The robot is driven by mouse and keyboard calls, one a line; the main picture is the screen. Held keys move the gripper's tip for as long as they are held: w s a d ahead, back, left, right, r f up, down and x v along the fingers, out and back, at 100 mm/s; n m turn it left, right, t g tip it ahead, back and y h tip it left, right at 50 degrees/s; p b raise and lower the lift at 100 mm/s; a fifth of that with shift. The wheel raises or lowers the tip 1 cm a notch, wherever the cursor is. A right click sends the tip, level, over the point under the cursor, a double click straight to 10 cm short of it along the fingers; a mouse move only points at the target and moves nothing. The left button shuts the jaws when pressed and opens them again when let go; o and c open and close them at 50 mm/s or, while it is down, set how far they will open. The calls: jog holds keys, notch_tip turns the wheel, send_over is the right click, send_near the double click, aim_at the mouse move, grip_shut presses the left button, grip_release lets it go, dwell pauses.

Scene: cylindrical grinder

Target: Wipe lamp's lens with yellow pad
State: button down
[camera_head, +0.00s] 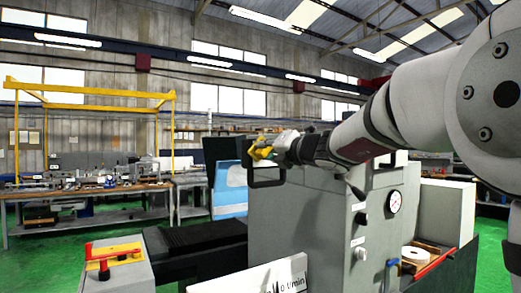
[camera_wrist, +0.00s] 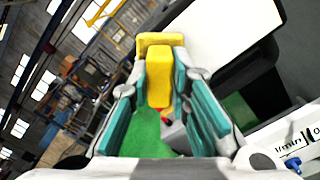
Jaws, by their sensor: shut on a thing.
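The yellow pad (camera_wrist: 158,82) is a blocky piece between the teal-lined fingers of my gripper (camera_wrist: 163,72) in the wrist view. A wider yellow part shows at its far end.
The grey machine cabinet (camera_head: 300,220) has a gauge and knobs on its right side. A black loop handle (camera_head: 266,183) stands just below my gripper. A blue-white panel (camera_head: 230,188) is behind. A red-handled control box (camera_head: 115,265) sits front left. Green floor is open beyond.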

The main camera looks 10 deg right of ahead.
jog(key=d, duration=0.1)
jog(key=w+d, duration=0.1)
jog(key=d, duration=0.1)
jog(key=shift+p, duration=0.35)
jog(key=shift+a, duration=0.1)
jog(key=shift+s+a+b, duration=0.2)
jog(key=shift+s+a, duration=0.05)
jog(key=shift+a, duration=0.75)
jog(key=shift+s+a+b, duration=0.2)
jog(key=shift+a, duration=0.8)
jog(key=p+v, duration=0.1)
jog(key=v, duration=0.5)
jog(key=shift+p, duration=0.3)
jog(key=shift+d, duration=0.15)
